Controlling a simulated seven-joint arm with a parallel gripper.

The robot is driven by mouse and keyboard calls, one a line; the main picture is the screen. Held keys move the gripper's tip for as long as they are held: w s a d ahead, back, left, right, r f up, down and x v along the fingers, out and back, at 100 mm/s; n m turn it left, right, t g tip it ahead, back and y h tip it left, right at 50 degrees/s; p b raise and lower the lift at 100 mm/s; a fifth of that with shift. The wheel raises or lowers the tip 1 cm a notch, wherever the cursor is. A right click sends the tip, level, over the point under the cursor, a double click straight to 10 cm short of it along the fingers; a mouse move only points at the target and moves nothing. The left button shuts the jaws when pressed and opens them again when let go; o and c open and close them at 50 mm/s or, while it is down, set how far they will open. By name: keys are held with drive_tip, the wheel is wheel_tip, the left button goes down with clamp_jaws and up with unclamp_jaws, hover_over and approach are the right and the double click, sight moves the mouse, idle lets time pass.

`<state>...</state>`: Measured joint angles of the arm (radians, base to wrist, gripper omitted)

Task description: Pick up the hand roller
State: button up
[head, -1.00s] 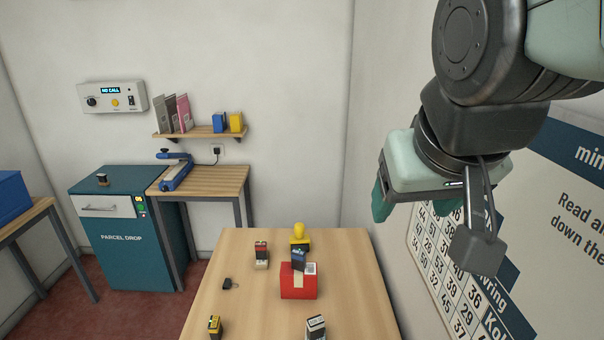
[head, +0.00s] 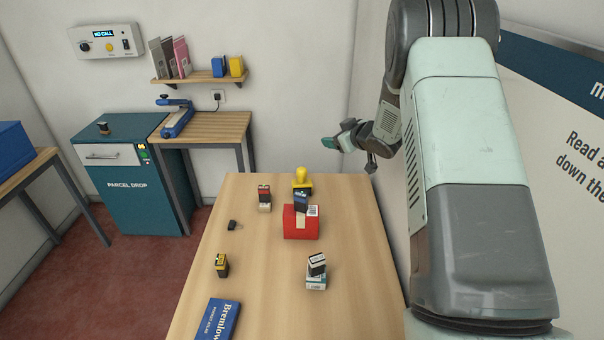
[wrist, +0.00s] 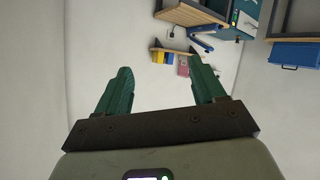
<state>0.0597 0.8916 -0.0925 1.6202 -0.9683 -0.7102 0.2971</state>
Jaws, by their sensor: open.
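I cannot make out a hand roller for certain. A small dark item (head: 103,128) sits on top of the teal parcel drop cabinet, and a small black item (head: 234,225) lies on the left of the wooden table; both are too small to identify. My gripper (head: 336,143) is raised at the back right of the table, near the wall and apart from everything on the table. In the wrist view my gripper (wrist: 160,82) is open, with nothing between its green fingers.
The wooden table (head: 260,290) bears a red block (head: 300,229) with a dark-blue item on it, a yellow-knobbed stamp (head: 302,180), several small stamp-like items and a blue book (head: 218,318). The parcel drop cabinet (head: 140,208) and a side table (head: 205,127) stand back left. Bare wood lies at the table's right.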

sight(306, 174)
drive_tip(key=a+f+y, duration=0.1)
drive_tip(key=a+f, duration=0.1)
drive_tip(key=f, duration=0.3)
drive_tip(key=a+f+n+g+y, duration=0.1)
drive_tip(key=a+f, duration=0.2)
drive_tip(key=f, duration=0.1)
drive_tip(key=a+f+n+g+y, duration=0.1)
drive_tip(key=a+f+y, duration=0.1)
drive_tip(key=f, duration=0.3)
drive_tip(key=shift+w+a+f, duration=0.15)
drive_tip(key=shift+w+f, duration=0.15)
drive_tip(key=shift+d+x, duration=0.25)
drive_tip(key=shift+x, duration=2.5)
drive_tip(key=shift+w+f, duration=0.15)
drive_tip(key=shift+w, duration=0.05)
drive_tip(key=c, duration=1.1)
